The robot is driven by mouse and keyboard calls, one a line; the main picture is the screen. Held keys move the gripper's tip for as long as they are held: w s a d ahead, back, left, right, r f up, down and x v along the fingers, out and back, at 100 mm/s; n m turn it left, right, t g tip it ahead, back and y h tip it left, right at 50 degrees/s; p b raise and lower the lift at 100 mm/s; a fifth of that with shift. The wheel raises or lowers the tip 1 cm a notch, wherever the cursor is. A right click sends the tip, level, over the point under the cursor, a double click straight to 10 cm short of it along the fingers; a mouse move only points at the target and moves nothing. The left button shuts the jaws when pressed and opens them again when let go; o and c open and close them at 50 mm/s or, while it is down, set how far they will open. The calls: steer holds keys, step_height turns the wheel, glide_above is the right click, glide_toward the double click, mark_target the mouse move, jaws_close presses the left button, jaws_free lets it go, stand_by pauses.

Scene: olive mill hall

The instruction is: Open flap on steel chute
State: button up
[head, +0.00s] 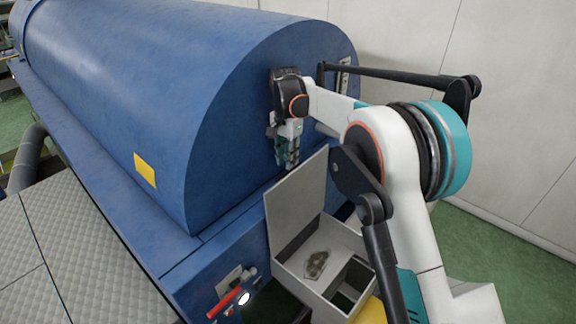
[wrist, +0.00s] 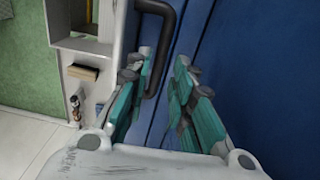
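A pale steel box-like chute (head: 345,236) sits at the lower front of the blue machine, its inside in view from above. A flat grey panel (head: 296,206), which looks like its flap, stands upright at the box's left side. I cannot see its hinge. My gripper (head: 289,164) hangs pointing down beside the machine's blue end face, just above the panel's top edge.
The large blue machine (head: 110,65) fills the left and centre. A red-handled lever (head: 227,301) sticks out at its lower front. A yellow label (head: 145,170) is on its side. White wall panels stand behind; green floor (head: 505,255) is clear at right.

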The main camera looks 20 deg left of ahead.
steer(key=shift+d+f, duration=0.1)
steer(key=shift+f, duration=1.7)
jaws_close()
steer(key=shift+d, duration=0.1)
steer(key=s+d+t+y+b, duration=0.1)
steer(key=s+d+y+b, duration=0.2)
steer(key=d, duration=0.5)
steer(key=shift+s+d+r+b, duration=0.15)
steer(key=shift+d+b, duration=0.1)
steer(key=shift+b, duration=0.2)
